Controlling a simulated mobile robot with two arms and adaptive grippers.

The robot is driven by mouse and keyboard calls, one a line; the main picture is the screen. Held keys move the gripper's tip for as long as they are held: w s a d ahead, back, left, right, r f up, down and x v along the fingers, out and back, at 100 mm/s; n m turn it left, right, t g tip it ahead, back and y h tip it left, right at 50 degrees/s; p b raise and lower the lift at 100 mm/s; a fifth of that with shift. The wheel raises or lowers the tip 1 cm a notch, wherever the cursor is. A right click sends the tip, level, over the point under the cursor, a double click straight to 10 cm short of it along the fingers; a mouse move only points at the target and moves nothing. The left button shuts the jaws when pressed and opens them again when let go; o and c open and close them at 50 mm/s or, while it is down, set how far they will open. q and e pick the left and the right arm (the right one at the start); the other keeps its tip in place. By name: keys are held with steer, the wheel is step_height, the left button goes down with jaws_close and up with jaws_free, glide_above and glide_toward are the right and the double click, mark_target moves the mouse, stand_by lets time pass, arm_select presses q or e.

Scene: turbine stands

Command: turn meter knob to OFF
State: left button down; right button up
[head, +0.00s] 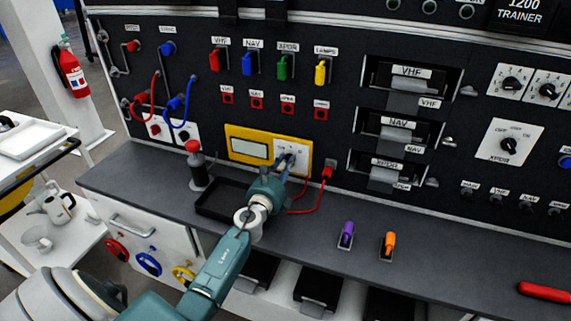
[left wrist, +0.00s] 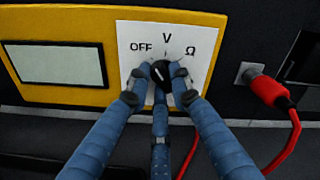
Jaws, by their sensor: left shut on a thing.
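The yellow meter (head: 263,132) is set in the black panel and has a blank grey screen (left wrist: 58,64) on its left. Its white dial plate (left wrist: 203,38) reads OFF at left, V at top and an ohm sign at right. The black meter knob (left wrist: 160,71) sits in the middle of the plate. My left gripper (head: 287,162) has its blue fingers shut around the knob, and they show close up in the left wrist view (left wrist: 160,82). The fingers hide part of the knob, and I cannot tell clearly where its mark points. My right gripper is not in view.
A red plug with a cable (left wrist: 268,90) sits right of the meter. A dark tray (head: 222,200) and a red-topped black object (head: 196,165) are on the grey counter. Purple (head: 346,235) and orange (head: 387,245) pieces stand right of my arm.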

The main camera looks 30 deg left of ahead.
arm_select(q)
steer(key=shift+f+n, duration=0.1)
steer(key=shift+n, duration=0.8)
steer(key=c, duration=1.5)
jaws_free()
steer(key=shift+c, duration=0.2)
steer(key=v, duration=1.2)
